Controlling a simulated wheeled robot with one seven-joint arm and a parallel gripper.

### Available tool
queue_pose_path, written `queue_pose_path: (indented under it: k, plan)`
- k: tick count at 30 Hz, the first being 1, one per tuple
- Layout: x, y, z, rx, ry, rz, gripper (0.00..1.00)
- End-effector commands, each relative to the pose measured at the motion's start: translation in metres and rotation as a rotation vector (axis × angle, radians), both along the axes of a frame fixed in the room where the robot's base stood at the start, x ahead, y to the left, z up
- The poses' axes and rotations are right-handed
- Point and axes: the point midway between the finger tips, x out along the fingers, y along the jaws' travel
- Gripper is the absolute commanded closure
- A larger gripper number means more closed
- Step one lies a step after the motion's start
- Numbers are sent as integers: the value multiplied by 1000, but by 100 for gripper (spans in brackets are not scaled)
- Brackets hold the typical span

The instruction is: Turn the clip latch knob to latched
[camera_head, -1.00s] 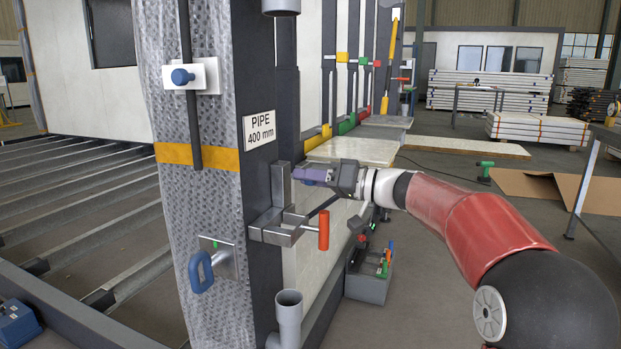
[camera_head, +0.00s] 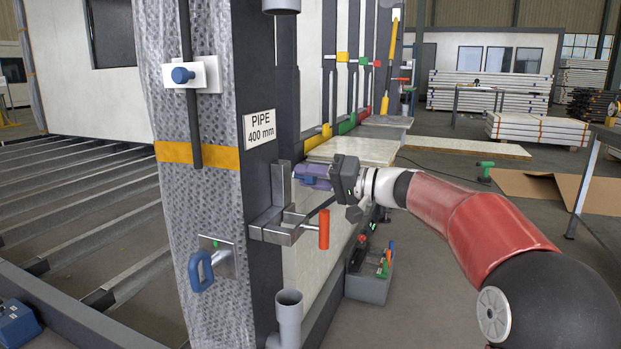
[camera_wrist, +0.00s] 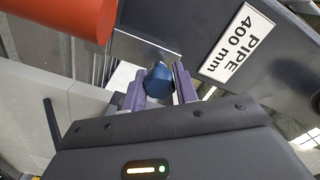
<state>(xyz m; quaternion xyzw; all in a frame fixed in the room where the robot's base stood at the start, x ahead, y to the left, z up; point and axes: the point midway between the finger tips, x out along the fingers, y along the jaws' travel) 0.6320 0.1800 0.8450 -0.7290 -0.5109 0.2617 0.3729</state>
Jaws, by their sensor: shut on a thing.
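In the wrist view, a blue knob (camera_wrist: 159,84) sits between the two purple fingers of my gripper (camera_wrist: 159,72), which are shut on it. Something white shows behind the knob. In the head view, my gripper (camera_head: 303,173) reaches in from the right to the dark post beside the steel clamp; I cannot make out the held knob there. My wrist body looks rolled. Another blue knob (camera_head: 182,76) sits on a white plate at the upper left, on the wrapped face of the post.
The steel clamp (camera_head: 278,236) with its orange handle (camera_head: 324,229) is just below my gripper; the orange handle also shows close by in the wrist view (camera_wrist: 70,16). A blue handle (camera_head: 200,270) juts out low left. A grey tool bin (camera_head: 370,287) stands below my arm.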

Motion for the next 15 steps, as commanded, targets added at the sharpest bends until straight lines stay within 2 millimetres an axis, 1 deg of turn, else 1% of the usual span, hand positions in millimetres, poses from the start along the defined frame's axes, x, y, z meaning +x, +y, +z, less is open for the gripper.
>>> queue_pose_path:
  k: [15]
  plan:
    - [1, -1, 1, 167, 457, -2, 100]
